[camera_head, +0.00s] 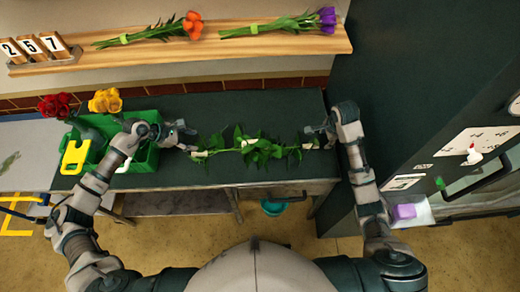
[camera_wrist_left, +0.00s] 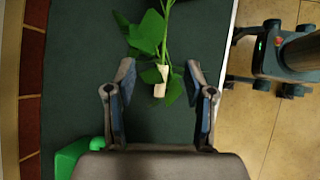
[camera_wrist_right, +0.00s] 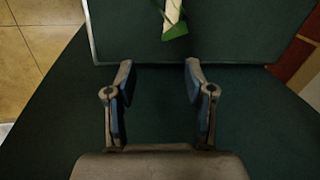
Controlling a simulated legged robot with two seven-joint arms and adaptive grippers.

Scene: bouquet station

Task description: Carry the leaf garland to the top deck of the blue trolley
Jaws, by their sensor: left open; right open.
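The leaf garland (camera_head: 255,148) lies stretched left to right on the dark green worktop (camera_head: 215,175), with pale wrapped pieces along it. My left gripper (camera_head: 190,140) is open at the garland's left end. In the left wrist view, its fingers (camera_wrist_left: 160,85) stand on either side of a pale end piece (camera_wrist_left: 161,82), not closed on it. My right gripper (camera_head: 318,132) is open near the garland's right end. In the right wrist view, the garland's pale end (camera_wrist_right: 173,15) lies ahead of the open fingers (camera_wrist_right: 160,80). I cannot identify the blue trolley in these views.
A green crate (camera_head: 143,160) with red flowers (camera_head: 55,105) and yellow flowers (camera_head: 105,100) near it stands left of the garland. A wooden shelf (camera_head: 225,42) with bouquets runs along the back. A tall dark cabinet (camera_head: 400,80) stands at right.

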